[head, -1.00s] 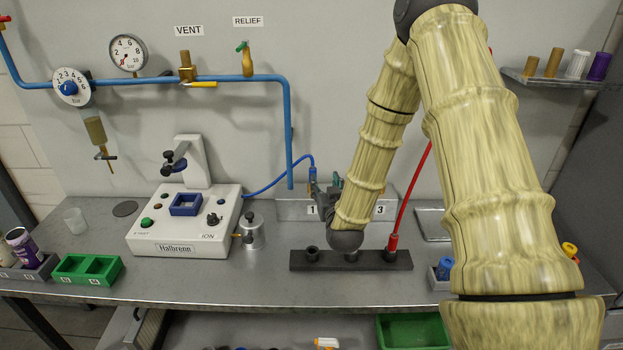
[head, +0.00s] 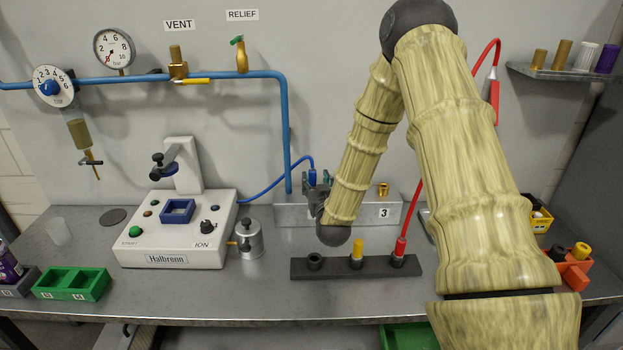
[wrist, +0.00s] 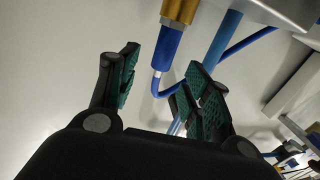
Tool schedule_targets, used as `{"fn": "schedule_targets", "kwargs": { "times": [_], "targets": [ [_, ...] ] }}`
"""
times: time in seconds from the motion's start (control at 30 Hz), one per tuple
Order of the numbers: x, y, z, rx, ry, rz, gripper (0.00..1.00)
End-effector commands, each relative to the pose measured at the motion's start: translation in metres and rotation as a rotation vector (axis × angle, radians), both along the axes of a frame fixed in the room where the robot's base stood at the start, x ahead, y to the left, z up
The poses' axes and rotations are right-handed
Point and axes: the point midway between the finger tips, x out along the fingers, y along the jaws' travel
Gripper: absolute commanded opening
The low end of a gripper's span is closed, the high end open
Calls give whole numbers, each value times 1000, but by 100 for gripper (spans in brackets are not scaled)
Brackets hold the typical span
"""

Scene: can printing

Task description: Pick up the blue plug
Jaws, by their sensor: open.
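The blue plug (head: 312,176) stands at the left end of the grey numbered block (head: 394,213), with a blue hose leading from its end. In the wrist view the blue plug (wrist: 167,48) sits against a brass fitting (wrist: 181,9), and its hose bends away below. My gripper (head: 322,184) is close to the plug in the head view, partly hidden by my own arm. In the wrist view my gripper (wrist: 163,72) is open, with green pads on either side of the space below the plug. The plug appears just beyond the fingertips; I see no contact.
A black bar (head: 335,269) in front holds a yellow plug (head: 357,249) and a red plug (head: 400,248). A blue pipe (head: 285,130) runs down just left of the blue plug. A white machine (head: 178,238) and metal canister (head: 249,239) stand further left.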

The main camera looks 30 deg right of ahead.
Motion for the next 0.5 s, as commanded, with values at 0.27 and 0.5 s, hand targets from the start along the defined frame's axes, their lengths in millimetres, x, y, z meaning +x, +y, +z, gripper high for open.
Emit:
{"fn": "schedule_targets", "kwargs": {
  "times": [0.27,0.5],
  "targets": [
    [14,-4,3,0,1,1,49],
    [38,-13,4,1,2,2,49]
  ]
}}
